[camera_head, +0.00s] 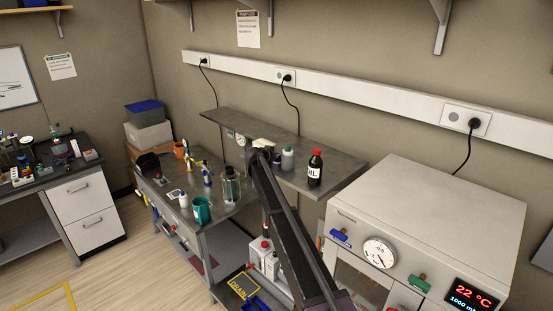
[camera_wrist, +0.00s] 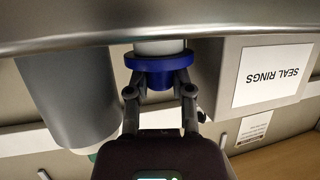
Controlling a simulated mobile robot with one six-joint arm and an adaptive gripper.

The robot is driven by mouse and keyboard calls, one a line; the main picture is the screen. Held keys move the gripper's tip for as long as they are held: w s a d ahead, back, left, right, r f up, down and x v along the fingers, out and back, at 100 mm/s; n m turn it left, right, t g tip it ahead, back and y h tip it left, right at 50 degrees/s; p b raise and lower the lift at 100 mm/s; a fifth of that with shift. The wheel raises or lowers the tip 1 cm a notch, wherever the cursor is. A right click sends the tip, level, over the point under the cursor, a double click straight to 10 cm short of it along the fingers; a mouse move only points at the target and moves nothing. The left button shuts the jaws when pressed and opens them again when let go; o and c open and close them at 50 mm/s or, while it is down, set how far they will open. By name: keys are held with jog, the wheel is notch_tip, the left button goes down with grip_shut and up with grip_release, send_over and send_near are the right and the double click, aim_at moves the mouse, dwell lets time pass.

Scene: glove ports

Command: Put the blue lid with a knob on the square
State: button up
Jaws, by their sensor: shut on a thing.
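The blue lid (camera_wrist: 160,64) is a wide disc with a narrower knob. My gripper (camera_wrist: 160,86) is shut on the knob, one finger on each side, in the wrist view. The lid meets a short white cylindrical thing (camera_wrist: 160,47); I cannot tell if it rests on it or only lines up with it. In the head view my gripper (camera_head: 262,147) is over the grey wall shelf, and the lid is hidden behind my arm. I cannot make out with certainty which marking is the square.
The wrist picture is upside down. On the shelf (camera_head: 338,172) are a green-capped bottle (camera_head: 287,158) and a dark red-capped bottle (camera_head: 315,168). The workbench (camera_head: 160,182) holds several items.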

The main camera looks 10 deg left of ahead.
jog(key=shift+f, duration=0.15)
jog(key=o, duration=0.6)
jog(key=shift+c, duration=0.2)
jog(key=shift+s+a+r+p, duration=0.2)
jog(key=shift+s+r+p, duration=0.1)
jog(key=shift+s+r, duration=0.15)
jog(key=p+v, duration=0.4)
jog(key=v, duration=0.7)
